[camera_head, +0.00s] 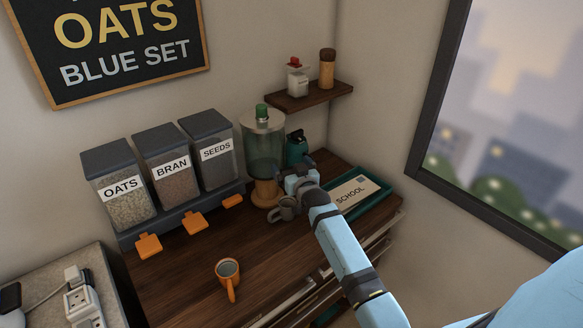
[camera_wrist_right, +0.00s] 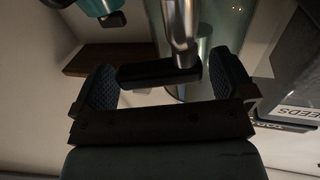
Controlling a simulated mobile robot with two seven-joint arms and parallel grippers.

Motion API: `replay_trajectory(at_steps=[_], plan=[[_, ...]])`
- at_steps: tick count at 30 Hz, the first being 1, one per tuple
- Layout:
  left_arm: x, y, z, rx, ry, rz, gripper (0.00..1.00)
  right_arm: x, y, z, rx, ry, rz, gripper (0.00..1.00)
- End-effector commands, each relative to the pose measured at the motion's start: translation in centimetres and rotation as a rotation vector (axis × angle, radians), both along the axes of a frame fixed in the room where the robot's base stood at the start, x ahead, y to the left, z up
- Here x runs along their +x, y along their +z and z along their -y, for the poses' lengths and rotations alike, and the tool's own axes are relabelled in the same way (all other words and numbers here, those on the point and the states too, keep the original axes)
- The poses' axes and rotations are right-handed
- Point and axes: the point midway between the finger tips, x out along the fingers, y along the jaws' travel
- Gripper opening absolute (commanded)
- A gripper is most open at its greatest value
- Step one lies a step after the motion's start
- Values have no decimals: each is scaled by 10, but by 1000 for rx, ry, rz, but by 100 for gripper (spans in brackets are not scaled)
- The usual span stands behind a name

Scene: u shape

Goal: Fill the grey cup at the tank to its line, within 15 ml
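The tank (camera_head: 263,150) is a clear cylinder with a green knob on its lid and a wooden base, at the back of the counter. The grey cup (camera_head: 285,208) stands in front of the base, its handle to the left; its line and fill level cannot be made out. My right gripper (camera_head: 297,180) is at the tank's front, just above the cup. In the right wrist view its fingers (camera_wrist_right: 162,82) are apart, with the dark lever of the metal tap (camera_wrist_right: 182,32) between them. Whether they touch the lever is unclear. My left gripper is not in view.
An orange mug (camera_head: 228,269) stands at the counter's front. Dispensers of oats (camera_head: 124,205), bran (camera_head: 170,178) and seeds (camera_head: 214,150) stand left of the tank. A green tray (camera_head: 375,205) with a SCHOOL card lies right. A teal kettle (camera_head: 296,147) stands behind.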

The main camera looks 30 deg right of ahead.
Motion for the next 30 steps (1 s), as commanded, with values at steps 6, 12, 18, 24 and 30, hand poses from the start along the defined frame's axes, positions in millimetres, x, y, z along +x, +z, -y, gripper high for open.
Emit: replay_trajectory(at_steps=[6, 12, 18, 24, 30], plan=[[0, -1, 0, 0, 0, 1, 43, -7, -2, -2, 1, 1, -2, 100], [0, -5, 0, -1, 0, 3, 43, -42, -4, -9, 3, 1, -4, 100], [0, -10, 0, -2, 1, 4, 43, -88, -3, -17, 1, 0, -2, 100], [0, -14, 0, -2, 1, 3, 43, -122, -2, -23, -1, 0, -1, 100], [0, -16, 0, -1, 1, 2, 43, -135, -1, -26, -1, 0, 0, 100]])
